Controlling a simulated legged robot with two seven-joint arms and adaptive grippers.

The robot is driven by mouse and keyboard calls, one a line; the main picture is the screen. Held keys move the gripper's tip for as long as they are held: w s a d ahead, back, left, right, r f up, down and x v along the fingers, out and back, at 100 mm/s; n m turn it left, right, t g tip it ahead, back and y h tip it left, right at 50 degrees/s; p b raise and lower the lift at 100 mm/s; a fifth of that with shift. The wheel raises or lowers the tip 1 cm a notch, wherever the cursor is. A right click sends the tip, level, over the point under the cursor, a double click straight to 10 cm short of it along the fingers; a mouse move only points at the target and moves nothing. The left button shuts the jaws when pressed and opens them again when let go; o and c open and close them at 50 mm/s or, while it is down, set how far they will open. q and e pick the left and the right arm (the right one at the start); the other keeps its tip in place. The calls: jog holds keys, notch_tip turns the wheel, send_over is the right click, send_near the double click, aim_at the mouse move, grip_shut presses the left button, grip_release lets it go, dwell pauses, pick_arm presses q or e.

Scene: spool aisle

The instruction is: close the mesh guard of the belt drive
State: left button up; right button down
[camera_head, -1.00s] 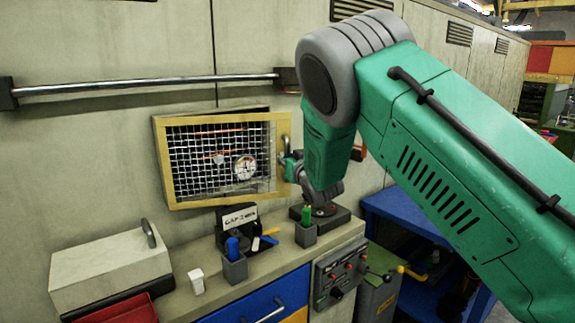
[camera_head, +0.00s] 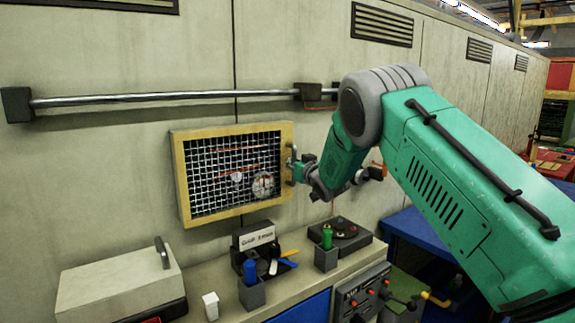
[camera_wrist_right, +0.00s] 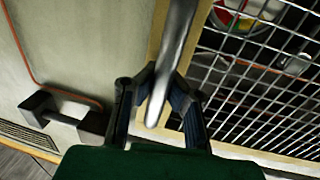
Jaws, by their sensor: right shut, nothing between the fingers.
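The mesh guard (camera_head: 182,180), a yellow frame with wire mesh, sits against the cream wall panel in the head view. No gap shows along its top edge. A round gauge (camera_head: 263,185) and orange-red parts show through the mesh. Its metal bar handle (camera_head: 291,152) is on the right side of the frame; it crosses the wrist view (camera_wrist_right: 176,60). My right gripper (camera_head: 300,170) is right at the handle. In the wrist view its fingers (camera_wrist_right: 158,80) converge by the bar and are shut, with no grip on it. My left gripper is out of view.
A metal rail (camera_head: 160,97) runs along the wall above the guard. The bench below holds a cream box (camera_head: 115,283), a blue-handled tool in a grey cup (camera_head: 250,292), a label block (camera_head: 255,238) and a dark plate (camera_head: 345,235). A lever panel (camera_head: 362,295) fronts the bench.

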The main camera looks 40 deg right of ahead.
jog(key=c, duration=1.8)
grip_release()
jog(key=shift+f, duration=0.15)
jog(key=shift+o, duration=1.3)
jog(key=shift+w, duration=0.1)
jog(key=shift+d, duration=0.15)
jog(key=shift+s, duration=0.2)
jog(key=v, duration=1.1)
jog(key=shift+s, duration=0.2)
jog(key=shift+f, duration=0.1)
